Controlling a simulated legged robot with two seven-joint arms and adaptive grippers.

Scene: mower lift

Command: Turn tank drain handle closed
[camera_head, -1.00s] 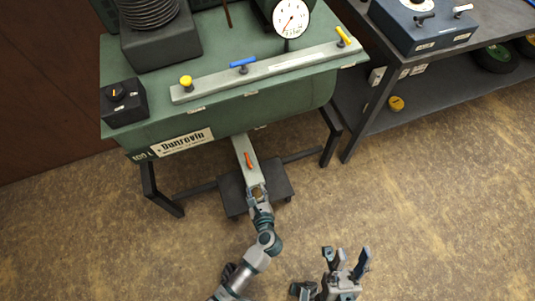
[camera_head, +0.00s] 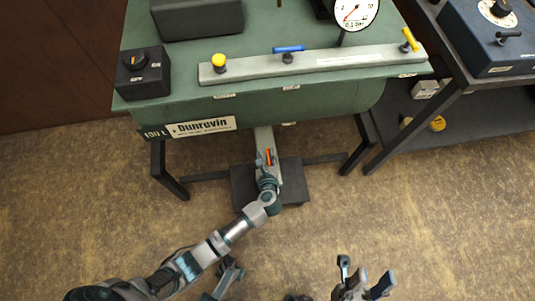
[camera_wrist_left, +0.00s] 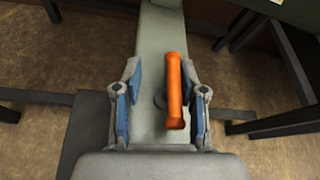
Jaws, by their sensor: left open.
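The orange drain handle (camera_head: 268,156) sits on a grey sloping bar (camera_head: 263,138) below the green tank (camera_head: 300,98). In the left wrist view the handle (camera_wrist_left: 175,88) points along the bar. My left gripper (camera_head: 267,167) is at the handle. In the left wrist view my left gripper (camera_wrist_left: 162,88) is open, with the handle between its two blue-padded fingers, closer to the right one. A gap shows on both sides; I see no contact. My right gripper (camera_head: 365,283) is open and empty over the floor, low in the head view.
The tank stand's dark legs (camera_head: 168,170) flank the bar, and a dark platform (camera_head: 292,185) lies below it. A yellow knob (camera_head: 219,62), a blue handle (camera_head: 288,49) and a yellow handle (camera_head: 408,42) are on top. A workbench (camera_head: 480,70) stands at right. The front floor is clear.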

